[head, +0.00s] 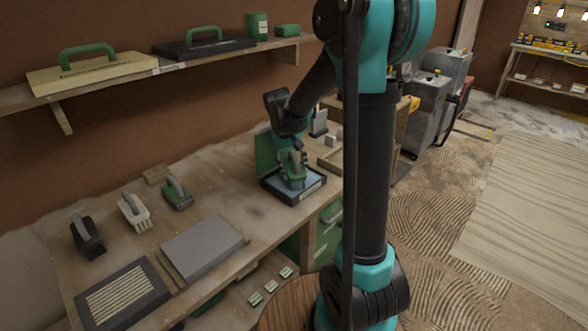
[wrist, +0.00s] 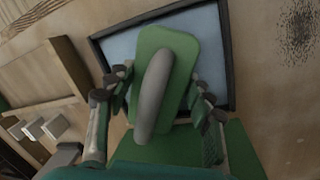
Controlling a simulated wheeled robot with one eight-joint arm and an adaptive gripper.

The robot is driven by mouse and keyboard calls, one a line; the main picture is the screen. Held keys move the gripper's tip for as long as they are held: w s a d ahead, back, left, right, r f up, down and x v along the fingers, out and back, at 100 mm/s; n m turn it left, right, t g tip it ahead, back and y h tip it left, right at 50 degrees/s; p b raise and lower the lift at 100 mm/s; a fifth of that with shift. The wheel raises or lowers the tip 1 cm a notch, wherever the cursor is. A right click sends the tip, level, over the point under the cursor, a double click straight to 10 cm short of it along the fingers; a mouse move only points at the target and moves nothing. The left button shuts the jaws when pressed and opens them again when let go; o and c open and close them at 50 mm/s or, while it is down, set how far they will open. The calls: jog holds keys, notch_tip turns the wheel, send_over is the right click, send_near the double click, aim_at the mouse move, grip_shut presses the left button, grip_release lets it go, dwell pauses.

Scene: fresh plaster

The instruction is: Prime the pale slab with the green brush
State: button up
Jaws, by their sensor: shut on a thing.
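My gripper (head: 292,150) is shut on a green brush (head: 293,170) with a grey loop handle. In the wrist view, the fingers (wrist: 160,105) flank the green brush (wrist: 178,55). The brush is over a black-rimmed tray (head: 312,191) with a pale blue-grey inside; I cannot tell whether it touches the inside. The tray also shows in the wrist view (wrist: 231,60). A flat pale grey slab (head: 202,247) lies at the bench front, left of the tray. The underside of the held brush is hidden.
A dark-handled tool (head: 87,237), a white one (head: 134,212) and another green one (head: 176,194) stand along the bench's left. A dark-framed ribbed panel (head: 120,295) lies front left. Bare bench separates slab and tray. A shelf (head: 190,62) with cases hangs above.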

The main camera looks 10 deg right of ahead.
aim_at(295, 156)
jog(key=shift+r, duration=3.55)
jog(key=shift+s, duration=0.1)
